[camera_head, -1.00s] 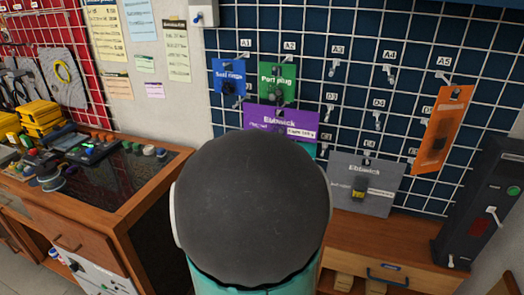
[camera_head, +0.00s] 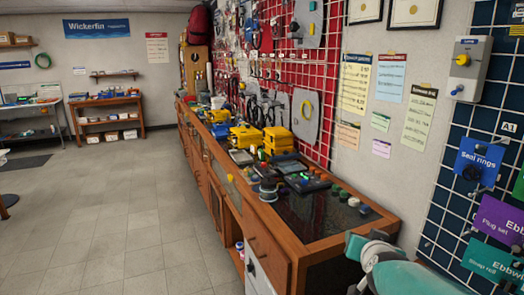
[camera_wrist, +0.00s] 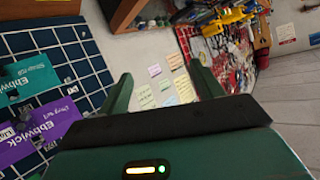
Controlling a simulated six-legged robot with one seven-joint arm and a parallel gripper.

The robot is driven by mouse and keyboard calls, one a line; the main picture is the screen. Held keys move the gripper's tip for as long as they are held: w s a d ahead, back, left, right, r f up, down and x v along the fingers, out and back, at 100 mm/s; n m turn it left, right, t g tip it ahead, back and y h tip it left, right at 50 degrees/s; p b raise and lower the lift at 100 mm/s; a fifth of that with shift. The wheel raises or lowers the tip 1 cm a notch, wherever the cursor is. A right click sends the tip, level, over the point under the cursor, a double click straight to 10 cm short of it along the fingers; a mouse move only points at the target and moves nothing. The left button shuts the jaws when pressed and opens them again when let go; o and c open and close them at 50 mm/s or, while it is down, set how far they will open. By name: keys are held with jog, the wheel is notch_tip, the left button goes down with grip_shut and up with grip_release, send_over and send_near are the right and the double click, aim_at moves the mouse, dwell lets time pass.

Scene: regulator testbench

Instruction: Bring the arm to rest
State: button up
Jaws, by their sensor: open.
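My gripper (camera_wrist: 156,88) shows in the wrist view with its two green fingers spread apart and nothing between them. Beyond the fingers is the pale wall with pinned notes. In the head view, part of my teal and grey arm (camera_head: 400,268) is at the bottom right, near the front corner of the wooden bench (camera_head: 300,250). My gripper's fingers cannot be made out in the head view.
The bench carries yellow cases (camera_head: 247,137) and tools. A red grid panel (camera_head: 310,60) hangs above it. At right, a dark blue grid holds a blue "Seal rings" card (camera_head: 478,160) and purple and teal cards. Open tiled floor (camera_head: 110,215) lies at left.

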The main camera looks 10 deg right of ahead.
jog(key=s+a+n+g+y, duration=0.1)
jog(key=s+a+n+y, duration=0.15)
jog(key=a, duration=0.55)
jog(key=s+a+n+g+y, duration=0.1)
jog(key=s+a+n+y, duration=0.15)
jog(key=a, duration=0.55)
jog(key=s+a+f+n+g+y, duration=0.1)
jog(key=s+a+g, duration=0.3)
jog(key=s, duration=0.5)
jog(key=shift+a+f+n, duration=0.65)
jog(key=shift+a+n, duration=0.25)
jog(key=shift+a, duration=0.25)
jog(key=c, duration=0.6)
jog(key=shift+d, duration=0.1)
jog(key=shift+c, duration=0.3)
jog(key=shift+d, duration=0.1)
